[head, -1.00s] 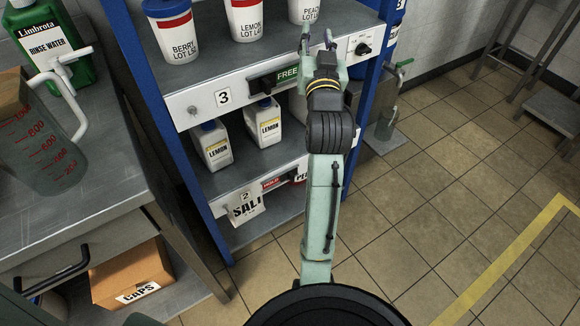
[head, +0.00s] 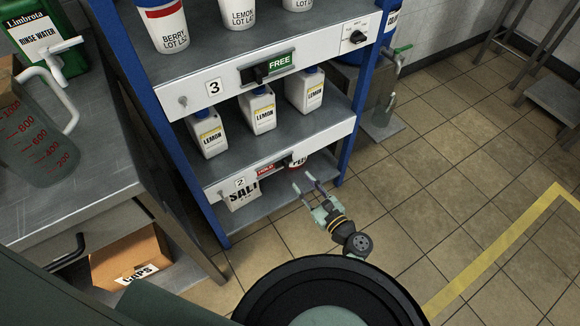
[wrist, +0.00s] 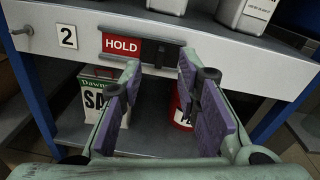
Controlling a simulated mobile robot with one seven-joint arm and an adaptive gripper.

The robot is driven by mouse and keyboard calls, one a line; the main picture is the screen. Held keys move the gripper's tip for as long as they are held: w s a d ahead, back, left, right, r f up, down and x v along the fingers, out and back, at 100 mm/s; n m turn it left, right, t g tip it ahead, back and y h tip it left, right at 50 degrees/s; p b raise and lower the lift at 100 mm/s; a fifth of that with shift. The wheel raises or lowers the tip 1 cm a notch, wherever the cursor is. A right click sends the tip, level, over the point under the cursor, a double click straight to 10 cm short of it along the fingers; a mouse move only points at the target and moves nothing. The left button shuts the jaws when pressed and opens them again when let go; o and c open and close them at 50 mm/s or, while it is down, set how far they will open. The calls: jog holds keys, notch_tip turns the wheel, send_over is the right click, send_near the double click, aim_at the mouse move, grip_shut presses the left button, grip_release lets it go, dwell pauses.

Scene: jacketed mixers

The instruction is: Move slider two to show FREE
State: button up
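Slider two is on the front rail of the lower shelf, right of a plate marked 2 (wrist: 67,36). Its red sign (wrist: 122,45) reads HOLD, and its dark slider handle (wrist: 160,56) sits just right of the sign. In the head view the red sign (head: 265,170) is small. My gripper (head: 309,182) is in front of the lower rail, low and to the right of the sign. In the wrist view my gripper (wrist: 155,85) is open, with its purple-padded fingers apart below and in front of the handle. Nothing is visibly held.
Slider three above shows a green FREE sign (head: 279,62). Lemon bottles (head: 257,110) stand on the shelf above rail two. A salt container (wrist: 98,92) and a red container (wrist: 181,112) stand below it. A grey workbench (head: 85,205) is at left; open floor lies right.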

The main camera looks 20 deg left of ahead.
aim_at(288, 165)
jog(key=w+a+m, duration=0.1)
jog(key=a, duration=0.1)
jog(key=w+a+f+b, duration=0.1)
jog(key=w+a, duration=0.1)
jog(key=w+a+m+b, duration=0.1)
jog(key=w+a, duration=0.1)
jog(key=a, duration=0.1)
jog(key=shift+w+f+m+t, duration=0.15)
jog(key=shift+w+m+t, duration=0.1)
jog(key=shift+m+t, duration=0.05)
jog(key=shift+c, duration=0.4)
grip_shut()
dwell(0.5)
